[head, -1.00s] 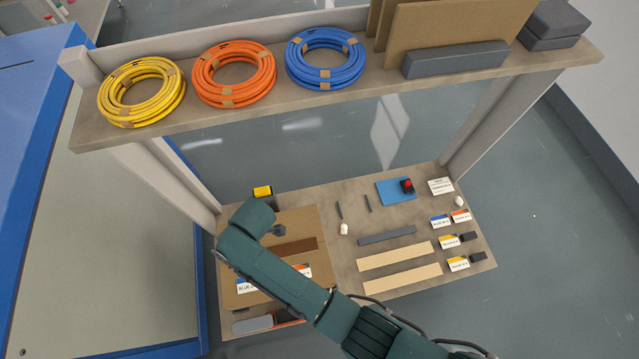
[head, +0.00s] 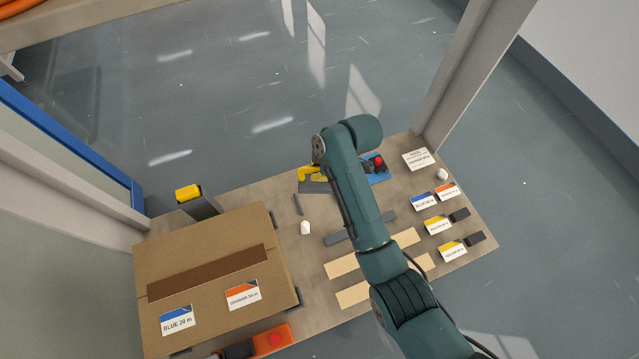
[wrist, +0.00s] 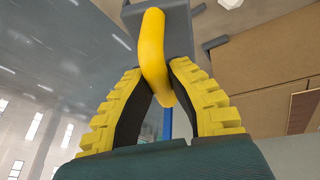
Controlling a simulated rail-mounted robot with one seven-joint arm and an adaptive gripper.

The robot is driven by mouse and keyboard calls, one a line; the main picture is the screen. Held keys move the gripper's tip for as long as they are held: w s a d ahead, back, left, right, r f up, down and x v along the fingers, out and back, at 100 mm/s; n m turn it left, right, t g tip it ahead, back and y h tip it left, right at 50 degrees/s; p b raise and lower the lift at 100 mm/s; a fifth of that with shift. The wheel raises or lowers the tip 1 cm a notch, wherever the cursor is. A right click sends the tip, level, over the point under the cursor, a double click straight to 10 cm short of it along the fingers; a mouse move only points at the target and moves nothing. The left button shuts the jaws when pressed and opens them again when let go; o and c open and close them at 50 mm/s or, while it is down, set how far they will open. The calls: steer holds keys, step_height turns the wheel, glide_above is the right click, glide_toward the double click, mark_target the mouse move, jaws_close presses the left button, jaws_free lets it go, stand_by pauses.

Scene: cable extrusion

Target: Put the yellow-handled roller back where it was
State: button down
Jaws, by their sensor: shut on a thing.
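The roller's curved yellow handle (wrist: 154,55) runs between the two yellow fingers of my gripper (wrist: 157,75) in the wrist view. The gripper is shut on the handle. The roller's grey body (wrist: 178,22) shows beyond the fingertips. In the head view the yellow handle (head: 313,173) and grey body (head: 312,187) show at the table's back edge, left of the blue mat (head: 380,178). My arm hides part of the roller and most of the gripper there. I cannot tell whether the roller touches the table.
A cardboard box (head: 215,250) with labels fills the table's left side. A yellow-topped grey piece (head: 190,195) stands behind it. A dark bar (head: 297,204) and a white piece (head: 305,228) lie nearby. A red button (head: 377,160) is on the mat. Wooden strips (head: 375,251) lie in front.

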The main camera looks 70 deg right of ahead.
step_height(320, 180, down, 9)
steer(key=b, duration=0.4)
steer(key=shift+f, duration=0.15)
steer(key=shift+d+f, duration=0.1)
steer(key=shift+d, duration=0.05)
steer(key=shift+f+b, duration=0.3)
steer(key=shift+f, duration=0.2)
steer(key=c, duration=1.1)
jaws_free()
steer(key=shift+f, duration=0.1)
steer(key=shift+c, duration=0.2)
